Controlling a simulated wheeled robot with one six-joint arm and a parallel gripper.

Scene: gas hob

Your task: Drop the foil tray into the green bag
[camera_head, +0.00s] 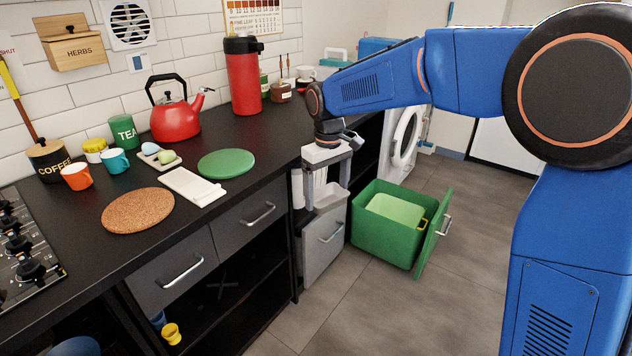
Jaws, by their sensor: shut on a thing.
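My gripper (325,190) points down past the far right end of the black counter, over the top of the grey pull-out bin. Its two fingers stand apart. A pale grey thing, which I take to be the foil tray (328,196), shows between the fingertips; its outline is hard to separate from the grey bin behind it. The green bag (395,208) is a light green liner in the open green pull-out bin on the floor side, to the right of my gripper and lower. My gripper is not over it.
The grey bin (324,246) stands pulled out beside the green bin (382,238), whose front panel (434,236) leans outward. A red kettle (175,118), red flask (243,80), cork mat (138,210) and green mat (226,163) are on the counter. Floor at right is clear.

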